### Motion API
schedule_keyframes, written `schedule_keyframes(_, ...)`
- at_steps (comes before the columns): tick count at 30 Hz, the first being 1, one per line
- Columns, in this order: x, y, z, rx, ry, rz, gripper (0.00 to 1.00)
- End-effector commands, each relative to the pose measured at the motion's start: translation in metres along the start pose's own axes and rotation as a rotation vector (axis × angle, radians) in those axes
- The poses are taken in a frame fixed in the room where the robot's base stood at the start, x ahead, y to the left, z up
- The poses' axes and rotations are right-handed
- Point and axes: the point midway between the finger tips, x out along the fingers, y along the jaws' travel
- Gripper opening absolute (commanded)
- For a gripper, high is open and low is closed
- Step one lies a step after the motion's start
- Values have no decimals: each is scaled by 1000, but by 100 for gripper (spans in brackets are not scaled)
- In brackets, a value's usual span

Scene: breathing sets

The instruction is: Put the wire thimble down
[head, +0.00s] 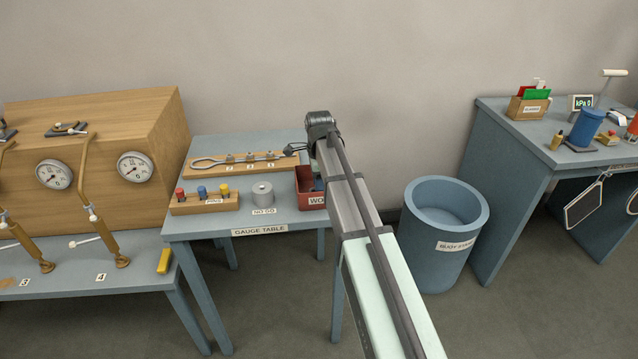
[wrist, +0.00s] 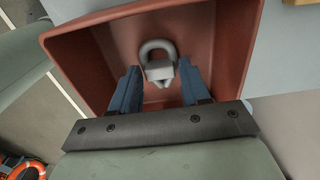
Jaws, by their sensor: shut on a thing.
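The wire thimble (wrist: 160,54) is a grey, teardrop-shaped metal loop in the wrist view. It sits between the two blue fingers of my gripper (wrist: 158,76), which is shut on it. Gripper and thimble are over or inside the red-brown bin (wrist: 82,66), whose walls surround them in the wrist view. I cannot tell whether the thimble touches the bin floor. In the head view the bin (head: 304,181) stands at the right end of the gauge table (head: 220,222), its label partly hidden by my arm. The thimble is hidden there.
On the gauge table, left of the bin, are a grey NO GO cylinder (head: 263,191), a wooden block with coloured pegs (head: 204,203) and a wooden rack with metal fittings (head: 236,164). A blue barrel (head: 444,226) stands on the floor to the right.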

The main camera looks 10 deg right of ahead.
Motion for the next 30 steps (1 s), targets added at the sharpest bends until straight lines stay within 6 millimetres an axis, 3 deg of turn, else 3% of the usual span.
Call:
schedule_keyframes(2, 2, 0, 0, 0, 0, 0, 15)
schedule_keyframes(3, 2, 0, 0, 0, 0, 0, 49)
schedule_keyframes(10, 2, 0, 0, 0, 0, 0, 71)
schedule_keyframes(22, -6, 0, 0, 0, 0, -1, 72)
schedule_keyframes(30, -46, -2, 0, 0, 0, -3, 72)
